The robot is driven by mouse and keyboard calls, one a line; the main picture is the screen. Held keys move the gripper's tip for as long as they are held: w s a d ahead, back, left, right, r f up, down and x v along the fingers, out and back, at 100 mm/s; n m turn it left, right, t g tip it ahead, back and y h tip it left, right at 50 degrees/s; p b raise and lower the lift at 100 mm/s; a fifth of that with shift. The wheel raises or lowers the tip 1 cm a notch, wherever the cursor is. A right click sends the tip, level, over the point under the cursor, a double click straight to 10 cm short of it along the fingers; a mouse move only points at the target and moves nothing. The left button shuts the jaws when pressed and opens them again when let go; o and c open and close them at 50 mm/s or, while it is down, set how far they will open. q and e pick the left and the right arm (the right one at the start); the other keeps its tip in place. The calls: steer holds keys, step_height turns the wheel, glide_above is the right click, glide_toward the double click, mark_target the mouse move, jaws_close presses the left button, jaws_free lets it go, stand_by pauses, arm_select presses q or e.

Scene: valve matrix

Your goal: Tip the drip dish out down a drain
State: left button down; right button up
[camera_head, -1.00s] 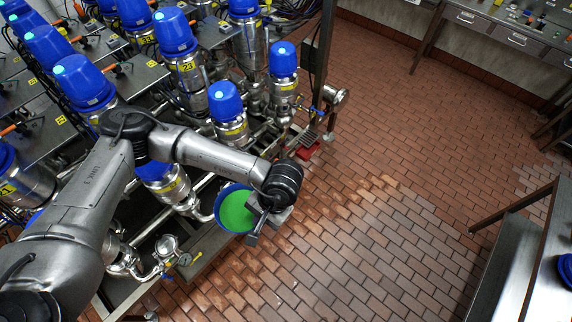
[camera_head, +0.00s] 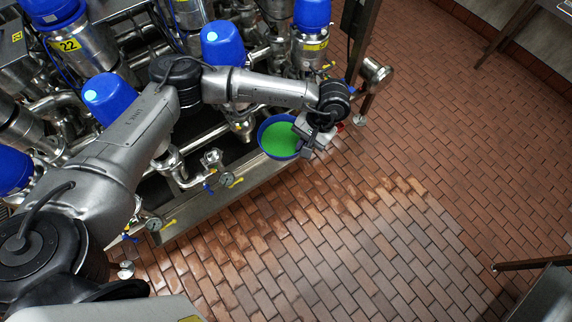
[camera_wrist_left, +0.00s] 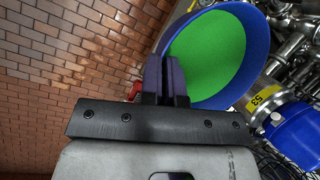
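The drip dish (camera_head: 279,139) is a round blue bowl with green liquid in it. My left gripper (camera_head: 302,138) is shut on its rim at the right side and holds it above the brick floor, by the front of the valve frame. In the left wrist view the two dark fingers (camera_wrist_left: 166,80) pinch the rim of the dish (camera_wrist_left: 212,52), and the green surface stays inside the blue wall. My right gripper is not in view. I cannot make out a drain.
Valves with blue caps (camera_head: 223,42) and steel pipes fill the left and back. A steel frame edge (camera_head: 215,190) with small gauges runs along the front. A post stands behind the dish. The brick floor (camera_head: 430,170) is clear to the right; a bench (camera_head: 545,300) is at lower right.

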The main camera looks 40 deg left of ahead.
arm_select(q)
steer(key=w+a+f+n+b, duration=0.1)
steer(key=w+a+f+b, duration=0.25)
steer(key=f+b, duration=0.55)
steer(key=w+a+f+n+h+b, duration=0.1)
steer(key=w+a+f+b, duration=0.1)
steer(key=w+f+b, duration=0.55)
steer(key=w+a+f+n+b, duration=0.2)
steer(key=a+f+b, duration=0.1)
steer(key=f+b, duration=0.8)
steer(key=a+f+n+b, duration=0.1)
steer(key=a+f+b, duration=0.2)
steer(key=f+b, duration=0.5)
steer(key=a+f+h+b, duration=0.1)
steer(key=a+f+b, duration=0.2)
steer(key=f+b, duration=0.5)
steer(key=w+a+f+n+b, duration=0.1)
steer(key=a+f+b, duration=0.3)
steer(key=f+b, duration=0.4)
step_height(320, 180, down, 2)
steer(key=shift+f+n+b, duration=0.2)
steer(key=shift+n+b, duration=0.1)
steer(key=shift+b, duration=0.05)
